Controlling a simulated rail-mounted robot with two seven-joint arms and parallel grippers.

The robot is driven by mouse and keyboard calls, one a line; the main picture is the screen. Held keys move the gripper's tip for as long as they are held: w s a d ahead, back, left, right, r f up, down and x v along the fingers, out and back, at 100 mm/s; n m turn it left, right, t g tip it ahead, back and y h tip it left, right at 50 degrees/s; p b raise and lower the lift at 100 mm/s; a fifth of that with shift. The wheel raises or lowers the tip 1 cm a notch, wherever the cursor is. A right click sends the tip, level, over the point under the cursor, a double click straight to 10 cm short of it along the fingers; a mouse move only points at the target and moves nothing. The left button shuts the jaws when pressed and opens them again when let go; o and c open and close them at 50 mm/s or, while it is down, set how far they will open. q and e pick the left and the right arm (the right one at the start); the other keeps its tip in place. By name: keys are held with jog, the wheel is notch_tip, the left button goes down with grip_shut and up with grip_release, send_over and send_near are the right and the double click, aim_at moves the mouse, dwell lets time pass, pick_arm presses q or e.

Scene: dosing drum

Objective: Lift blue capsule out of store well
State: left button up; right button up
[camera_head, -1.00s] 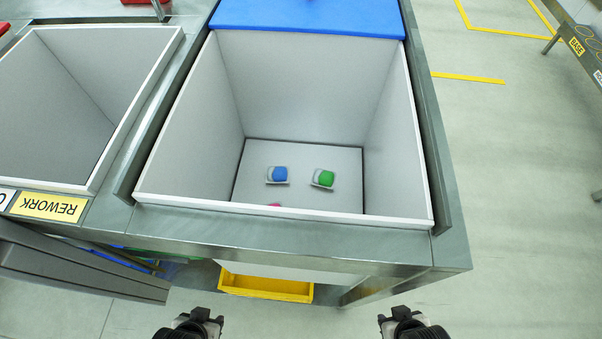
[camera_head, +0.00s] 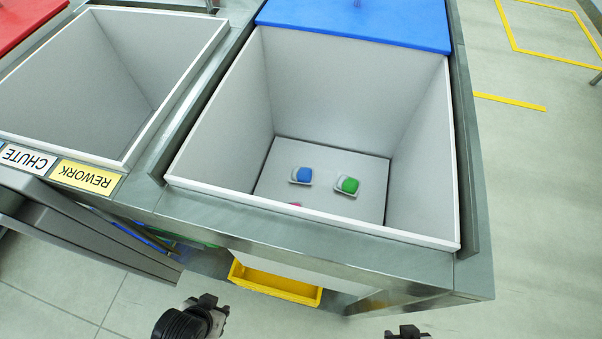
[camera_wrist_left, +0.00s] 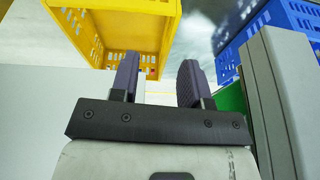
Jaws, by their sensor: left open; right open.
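The blue capsule (camera_head: 304,174) lies on the floor of the deep white store well (camera_head: 420,170), with a pale part at its left side. A green capsule (camera_head: 347,185) lies to its right. A pink one (camera_head: 295,204) is mostly hidden by the well's near wall. My left gripper (camera_head: 208,302) is outside the well, in front of and below the bench edge. The left wrist view shows its two dark fingers (camera_wrist_left: 157,82) apart with nothing between them. My right gripper (camera_head: 408,332) is at the bottom edge, mostly cut off, also outside the well.
A second white well (camera_head: 130,95) with a REWORK label (camera_head: 86,177) is to the left. A blue lid or panel (camera_head: 360,22) borders the far side. A yellow crate (camera_head: 275,283) sits below the bench; blue crates (camera_wrist_left: 283,22) show in the left wrist view.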

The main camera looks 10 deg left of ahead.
pick_arm(q)
jog(key=shift+d, duration=0.1)
dwell(0.3)
jog(key=o, duration=0.7)
jog(key=shift+a, duration=0.2)
jog(key=shift+o, duration=0.2)
